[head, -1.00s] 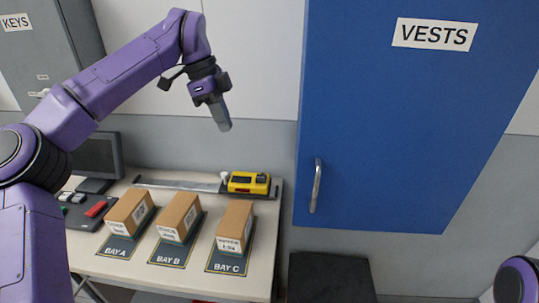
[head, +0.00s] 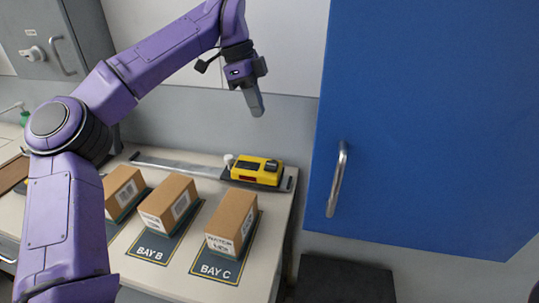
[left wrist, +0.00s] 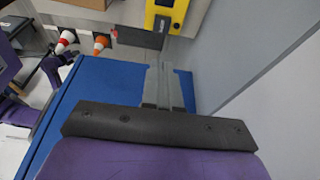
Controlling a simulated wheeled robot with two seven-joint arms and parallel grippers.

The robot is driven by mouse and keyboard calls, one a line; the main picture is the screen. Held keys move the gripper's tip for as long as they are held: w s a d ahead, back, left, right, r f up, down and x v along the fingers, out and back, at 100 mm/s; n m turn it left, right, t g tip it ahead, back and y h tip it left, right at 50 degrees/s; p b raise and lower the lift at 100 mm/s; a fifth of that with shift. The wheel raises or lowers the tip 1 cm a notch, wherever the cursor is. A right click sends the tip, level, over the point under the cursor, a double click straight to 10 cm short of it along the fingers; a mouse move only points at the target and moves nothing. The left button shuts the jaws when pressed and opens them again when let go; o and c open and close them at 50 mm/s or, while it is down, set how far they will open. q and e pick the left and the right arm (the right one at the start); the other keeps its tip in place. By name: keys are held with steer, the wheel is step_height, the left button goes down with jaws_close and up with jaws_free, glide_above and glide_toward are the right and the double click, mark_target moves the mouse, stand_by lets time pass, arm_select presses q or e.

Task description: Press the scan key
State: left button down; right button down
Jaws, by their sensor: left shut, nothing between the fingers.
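A yellow scanner-like device (head: 257,170) with a dark top and a red spot lies at the back right of the table, on a dark base at the end of a metal rail. It also shows at the top of the left wrist view (left wrist: 184,10). I cannot make out which part is the scan key. My left gripper (head: 256,106) is shut and empty, raised in front of the wall, pointing down. In the head view it appears above the device and apart from it. Its fingers also show in the left wrist view (left wrist: 164,87). My right gripper is out of view.
Boxes stand on mats in the bays, including Bay B (head: 168,202) and Bay C (head: 231,222). A blue cabinet (head: 430,130) with a handle (head: 338,180) hangs to the right. A grey cabinet (head: 50,35) is at upper left. My left arm covers part of the table's left side.

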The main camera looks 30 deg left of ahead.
arm_select(q)
steer(key=p, duration=0.3)
glide_toward(272, 165)
steer(key=x, duration=0.5)
steer(key=shift+d, duration=0.15)
steer(key=shift+f, duration=0.75)
